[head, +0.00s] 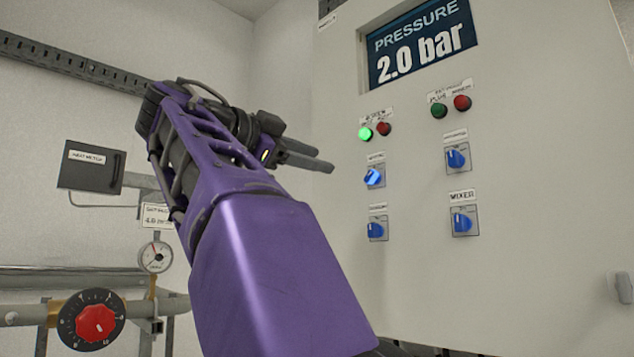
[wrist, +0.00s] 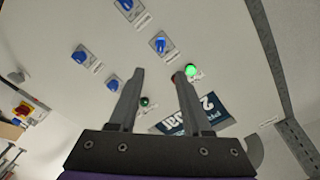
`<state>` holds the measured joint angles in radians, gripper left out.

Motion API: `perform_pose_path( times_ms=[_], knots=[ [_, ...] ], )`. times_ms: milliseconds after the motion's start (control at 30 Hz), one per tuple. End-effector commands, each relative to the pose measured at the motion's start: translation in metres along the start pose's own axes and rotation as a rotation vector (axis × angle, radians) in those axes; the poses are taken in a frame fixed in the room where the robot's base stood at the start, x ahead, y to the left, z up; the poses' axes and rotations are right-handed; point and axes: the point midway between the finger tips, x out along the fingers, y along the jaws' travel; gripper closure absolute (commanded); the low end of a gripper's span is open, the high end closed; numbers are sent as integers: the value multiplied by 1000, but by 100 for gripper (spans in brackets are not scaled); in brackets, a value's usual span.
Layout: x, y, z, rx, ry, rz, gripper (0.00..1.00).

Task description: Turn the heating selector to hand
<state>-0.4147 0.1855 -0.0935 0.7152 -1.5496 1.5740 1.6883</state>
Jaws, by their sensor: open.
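The cream panel carries several blue selector knobs in two columns. The upper left selector (head: 374,177) has a small label that may read heating, too blurred to be sure; its knob sits tilted, unlike the others. It also shows in the wrist view (wrist: 159,45), beyond the fingertips. The lower left selector (head: 376,229) and upper right selector (head: 456,159) also have unreadable labels. The mixer selector (head: 462,222) is at lower right. My gripper (head: 323,160) is open and empty, left of the upper left selector, apart from the panel. It also shows in the wrist view (wrist: 159,76).
A lit green lamp (head: 365,134) and a red lamp (head: 384,129) sit above the left column. Above them is a pressure display (head: 420,45) reading 2.0 bar. Pipes, a gauge (head: 155,257) and a red handwheel (head: 95,323) are at left. Space before the panel is free.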

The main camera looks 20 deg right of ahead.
Motion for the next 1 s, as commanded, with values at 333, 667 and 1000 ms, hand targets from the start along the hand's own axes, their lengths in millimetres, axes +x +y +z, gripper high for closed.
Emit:
perform_pose_path(
  times_ms=[333, 667, 1000],
  knots=[
    [78, 0, -2, -3, 5, 3, 51],
    [137, -1, -1, -3, 2, 1, 51],
    [152, 0, 0, -2, 0, -2, 51]
  ],
)
